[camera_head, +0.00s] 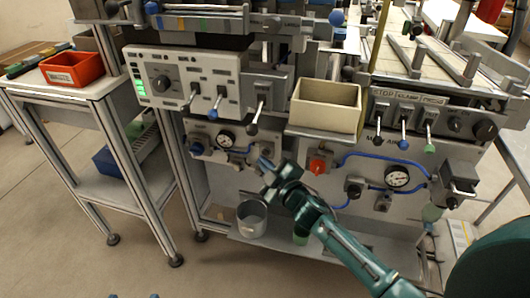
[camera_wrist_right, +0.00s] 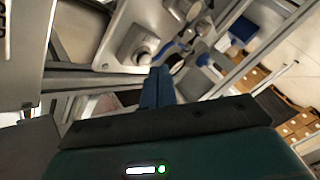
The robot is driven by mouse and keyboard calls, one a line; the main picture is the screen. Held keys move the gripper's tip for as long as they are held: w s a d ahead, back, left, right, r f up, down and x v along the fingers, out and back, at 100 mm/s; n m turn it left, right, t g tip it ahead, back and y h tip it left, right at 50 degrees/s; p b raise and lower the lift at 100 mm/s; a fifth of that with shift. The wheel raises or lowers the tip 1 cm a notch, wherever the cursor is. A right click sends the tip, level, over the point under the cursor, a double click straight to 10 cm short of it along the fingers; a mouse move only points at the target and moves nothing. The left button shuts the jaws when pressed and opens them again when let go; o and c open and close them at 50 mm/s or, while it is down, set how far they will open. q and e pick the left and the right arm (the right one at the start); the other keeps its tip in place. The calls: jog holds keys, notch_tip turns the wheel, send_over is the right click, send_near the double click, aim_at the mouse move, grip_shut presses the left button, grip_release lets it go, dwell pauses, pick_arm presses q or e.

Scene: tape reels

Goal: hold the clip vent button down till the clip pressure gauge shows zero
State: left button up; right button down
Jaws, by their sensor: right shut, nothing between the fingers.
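My right gripper (camera_head: 264,163) reaches toward the lower left panel of the machine. Its blue fingers are together and empty; they also show in the right wrist view (camera_wrist_right: 158,84). A round white gauge (camera_head: 225,140) sits on that panel, left of the fingertips, with blue fittings beside it. Its needle is too small to read. A second gauge (camera_head: 397,177) is on the lower right panel. I cannot read which gauge or button is the clip one, nor tell whether the fingertips touch anything. Two blue tips of my left gripper (camera_head: 133,296) show apart at the bottom edge.
A grey metal cup (camera_head: 251,218) stands on the low shelf below my right gripper. A beige bin (camera_head: 325,106) and an orange-red knob (camera_head: 319,165) are nearby. Levers (camera_head: 258,112) hang above. A side table with a red bin (camera_head: 72,68) stands left; floor ahead of it is clear.

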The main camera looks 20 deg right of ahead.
jog(key=s+a, duration=0.1)
jog(key=s, duration=0.1)
jog(key=s+a, duration=0.1)
jog(key=s, duration=0.1)
jog(key=shift+a+p, duration=0.35)
jog(key=shift+a, duration=0.05)
dwell(0.4)
